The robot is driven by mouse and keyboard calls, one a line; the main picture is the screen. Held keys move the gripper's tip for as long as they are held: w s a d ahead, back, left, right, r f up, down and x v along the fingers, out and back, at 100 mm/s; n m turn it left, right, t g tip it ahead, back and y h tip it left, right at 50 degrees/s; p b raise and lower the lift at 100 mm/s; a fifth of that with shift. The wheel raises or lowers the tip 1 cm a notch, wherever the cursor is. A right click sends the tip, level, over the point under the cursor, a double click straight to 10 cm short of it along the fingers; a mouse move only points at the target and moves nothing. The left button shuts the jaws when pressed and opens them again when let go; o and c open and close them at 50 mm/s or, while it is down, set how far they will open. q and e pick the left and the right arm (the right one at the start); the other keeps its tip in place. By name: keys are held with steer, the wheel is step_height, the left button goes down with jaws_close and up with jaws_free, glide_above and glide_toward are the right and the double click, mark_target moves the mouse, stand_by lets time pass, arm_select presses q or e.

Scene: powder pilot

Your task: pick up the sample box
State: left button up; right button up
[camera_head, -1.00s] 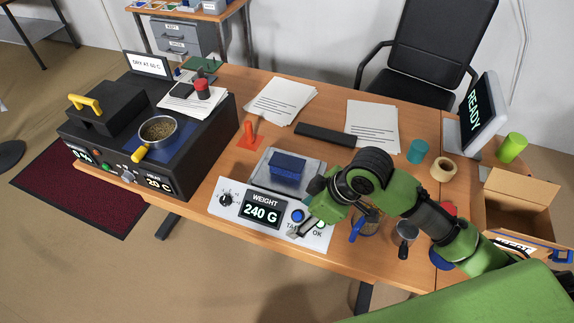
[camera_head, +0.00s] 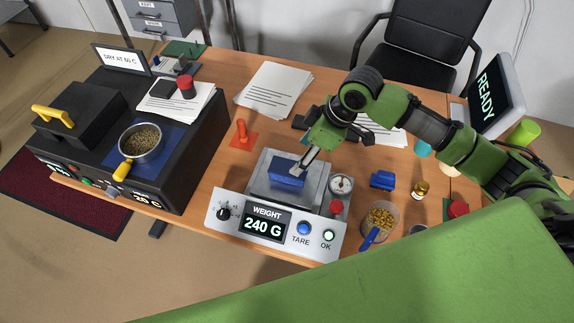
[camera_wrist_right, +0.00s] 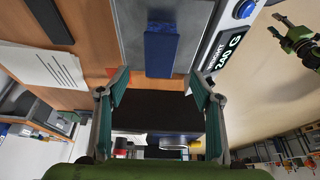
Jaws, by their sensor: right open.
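The sample box, a blue block (camera_head: 287,172), lies on the pan of the weighing scale (camera_head: 257,192), whose display reads 240 G. My right gripper (camera_head: 305,166) is above the right end of the box and angled down at it. In the right wrist view the blue box (camera_wrist_right: 163,48) shows just beyond the gap between the two spread fingers (camera_wrist_right: 158,80); nothing is held. A green gripper, seemingly my left (camera_wrist_right: 292,34), is small at the right of that view, its jaws unclear.
A pan of grains (camera_head: 143,138) sits on the black heater at left. Right of the scale are a gauge (camera_head: 341,185), a blue block-like item (camera_head: 383,180) and a cup of yellow pieces (camera_head: 379,222). Papers (camera_head: 272,90) lie behind; an orange stand (camera_head: 242,137) is left.

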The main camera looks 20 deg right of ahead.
mark_target(289, 168)
steer(key=x, duration=0.4)
steer(key=shift+a+f, duration=0.1)
steer(key=shift+a, duration=0.05)
steer(key=shift+w+f, duration=0.15)
steer(key=shift+f, duration=0.2)
steer(key=shift+p+x, duration=0.85)
steer(key=shift+x, duration=1.5)
steer(key=shift+f, duration=0.25)
arm_select(q)
steer(key=shift+s+r, duration=1.05)
steer(key=shift+s, duration=0.05)
steer(key=shift+w+r, duration=0.1)
steer(key=shift+w, duration=0.05)
arm_select(e)
steer(key=shift+f, duration=0.25)
steer(key=c, duration=1.4)
